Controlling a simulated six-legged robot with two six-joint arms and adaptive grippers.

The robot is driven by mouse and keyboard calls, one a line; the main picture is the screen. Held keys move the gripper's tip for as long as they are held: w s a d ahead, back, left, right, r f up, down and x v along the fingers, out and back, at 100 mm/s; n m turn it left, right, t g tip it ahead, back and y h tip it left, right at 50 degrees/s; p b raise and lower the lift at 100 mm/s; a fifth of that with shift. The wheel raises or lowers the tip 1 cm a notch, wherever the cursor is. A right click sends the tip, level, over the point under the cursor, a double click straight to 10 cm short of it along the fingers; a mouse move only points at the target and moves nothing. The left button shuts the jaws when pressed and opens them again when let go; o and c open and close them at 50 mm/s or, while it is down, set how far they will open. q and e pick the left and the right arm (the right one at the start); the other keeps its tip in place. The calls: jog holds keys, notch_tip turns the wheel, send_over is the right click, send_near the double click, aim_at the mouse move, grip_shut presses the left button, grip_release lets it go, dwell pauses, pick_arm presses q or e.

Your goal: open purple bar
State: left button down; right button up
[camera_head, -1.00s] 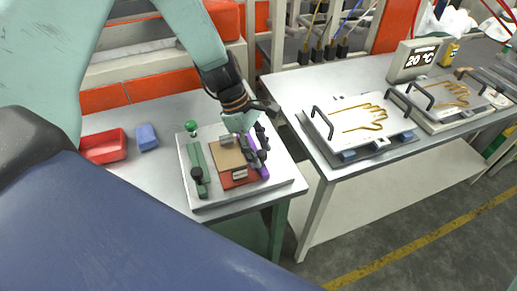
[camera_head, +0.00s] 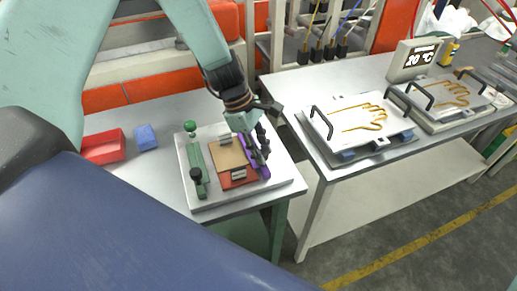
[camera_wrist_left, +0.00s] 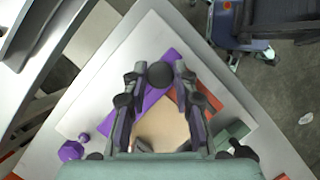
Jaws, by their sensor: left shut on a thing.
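The purple bar (camera_head: 264,171) lies along the right side of a small plate fixture on the left table. It also shows in the left wrist view (camera_wrist_left: 174,56), running between my fingers. My left gripper (camera_head: 262,150) reaches down over the bar from above. A green bar (camera_head: 195,160) lies on the fixture's left side. My right gripper is not in view.
A tan sheet on a red block (camera_head: 240,184) sits between the bars on a pale base plate (camera_head: 215,202). A red tray (camera_head: 103,146) and blue block (camera_head: 146,137) are at left. The right table bears hand-outline plates (camera_head: 350,122). A floor gap separates the tables.

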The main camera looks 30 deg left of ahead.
pick_arm(q)
jog(key=shift+w+d, duration=0.75)
jog(key=shift+w, duration=0.25)
jog(key=shift+w+d+b, duration=0.3)
jog(key=shift+w+d, duration=0.1)
jog(key=c, duration=1.2)
grip_release()
jog(key=shift+s+a, duration=0.1)
jog(key=shift+s, duration=0.05)
jog(key=shift+o, duration=0.7)
jog(key=shift+r, duration=0.1)
jog(key=v, duration=1.1)
jog(key=shift+r, duration=0.35)
jog(key=shift+s+a, duration=0.1)
jog(key=shift+a, duration=0.05)
